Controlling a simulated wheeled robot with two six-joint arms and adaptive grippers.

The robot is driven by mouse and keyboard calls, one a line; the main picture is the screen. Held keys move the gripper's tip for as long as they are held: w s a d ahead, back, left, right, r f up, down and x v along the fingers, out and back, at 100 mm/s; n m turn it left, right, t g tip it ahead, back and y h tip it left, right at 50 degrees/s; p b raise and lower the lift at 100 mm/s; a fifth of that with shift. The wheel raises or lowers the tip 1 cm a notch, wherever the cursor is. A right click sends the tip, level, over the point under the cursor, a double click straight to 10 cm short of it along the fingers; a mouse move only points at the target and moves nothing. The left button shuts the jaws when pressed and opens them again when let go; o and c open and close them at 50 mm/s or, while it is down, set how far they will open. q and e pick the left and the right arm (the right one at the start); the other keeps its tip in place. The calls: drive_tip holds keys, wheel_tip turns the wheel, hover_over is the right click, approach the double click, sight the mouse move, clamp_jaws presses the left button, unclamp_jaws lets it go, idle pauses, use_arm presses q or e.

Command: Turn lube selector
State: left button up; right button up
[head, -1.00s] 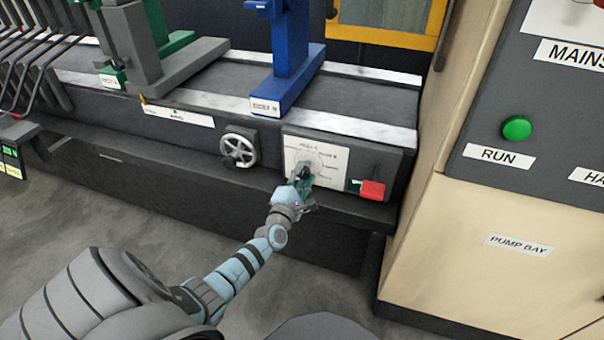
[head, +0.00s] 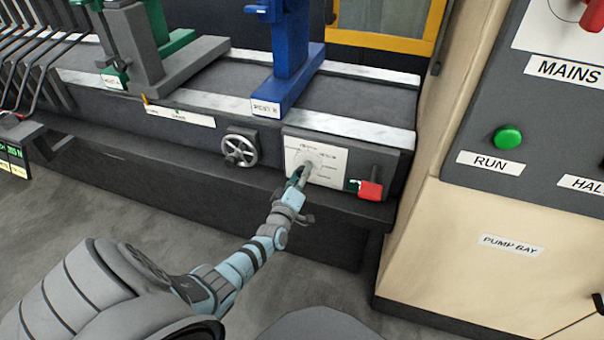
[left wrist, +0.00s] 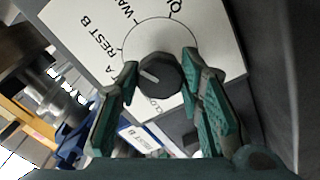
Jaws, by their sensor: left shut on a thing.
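The lube selector is a round dark knob (left wrist: 160,73) with a pale pointer line, on a white dial plate (left wrist: 205,40) printed with an arc and labels such as "REST B". In the left wrist view the pointer line slants toward the upper left, on the "A" and "REST B" side. My left gripper (left wrist: 160,85) has its green fingers on either side of the knob and is shut on it. In the head view my left gripper (head: 298,178) reaches the lower left of the dial plate (head: 327,158). The fingers partly hide the knob there. My right gripper is not in view.
A red-ended lever (head: 370,190) sits right of the dial plate, and a handwheel (head: 239,149) left of it. A blue post (head: 290,55) stands on the rail above. A cream cabinet (head: 480,260) with a green RUN button (head: 508,137) rises at right.

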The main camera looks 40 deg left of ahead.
use_arm(q)
drive_tip(key=m+p, duration=0.1)
drive_tip(key=m, duration=0.2)
drive_tip(key=shift+m, duration=0.3)
drive_tip(key=m, duration=0.3)
drive_tip(key=shift+m+p, duration=0.3)
drive_tip(key=shift+p, duration=0.1)
drive_tip(key=m+p, duration=0.1)
drive_tip(key=m, duration=0.5)
drive_tip(key=shift+m, duration=0.3)
drive_tip(key=o, duration=1.2)
drive_tip(key=shift+c, duration=0.2)
drive_tip(key=shift+s, duration=0.15)
